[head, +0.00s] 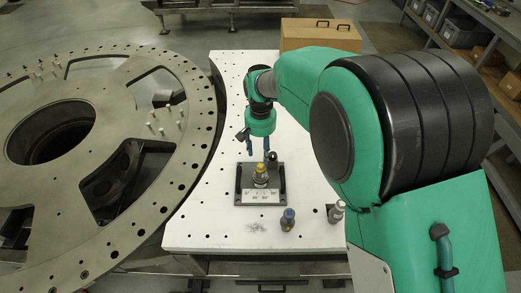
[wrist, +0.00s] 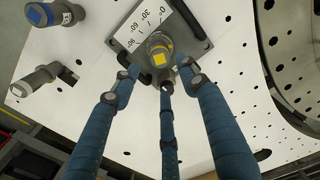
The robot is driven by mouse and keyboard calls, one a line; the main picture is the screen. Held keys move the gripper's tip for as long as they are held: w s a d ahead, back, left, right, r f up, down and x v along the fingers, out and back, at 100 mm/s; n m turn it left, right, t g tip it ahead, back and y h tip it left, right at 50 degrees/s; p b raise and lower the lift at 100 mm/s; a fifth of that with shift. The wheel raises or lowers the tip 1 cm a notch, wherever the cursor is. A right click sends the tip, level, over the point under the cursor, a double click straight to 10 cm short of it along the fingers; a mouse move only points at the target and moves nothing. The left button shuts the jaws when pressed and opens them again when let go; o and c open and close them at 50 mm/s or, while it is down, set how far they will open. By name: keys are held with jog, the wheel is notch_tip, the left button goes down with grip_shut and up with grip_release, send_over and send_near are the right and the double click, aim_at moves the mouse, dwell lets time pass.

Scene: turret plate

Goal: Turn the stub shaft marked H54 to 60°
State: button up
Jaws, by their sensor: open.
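A metal stub shaft with a yellow square top (head: 260,169) stands upright in a dark square base plate (head: 246,185) on the white table. It also shows in the wrist view (wrist: 159,55). I cannot read H54 on it. A white scale label (head: 260,197) lies on the plate at the shaft's near side; in the wrist view the label (wrist: 156,22) reads 0°, 30°, 60° and 90°. I cannot tell which mark the shaft points to. My gripper (head: 258,153) is open and empty just above the shaft, with its blue fingers spread around it, apart from it.
A blue-topped shaft (head: 288,219) and a pale-topped shaft (head: 336,212) stand at the table's near side. A large round metal turret plate (head: 190,100) with pins and holes lies to the left. A cardboard box (head: 320,36) sits at the back. The table left of the base is clear.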

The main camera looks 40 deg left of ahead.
aim_at(260, 165)
jog(key=shift+f, duration=0.15)
jog(key=shift+f+b, duration=1.85)
jog(key=shift+f, duration=2.45)
jog(key=c, duration=0.9)
jog(key=n, duration=0.5)
jog(key=shift+n, duration=0.4)
jog(key=n, duration=0.6)
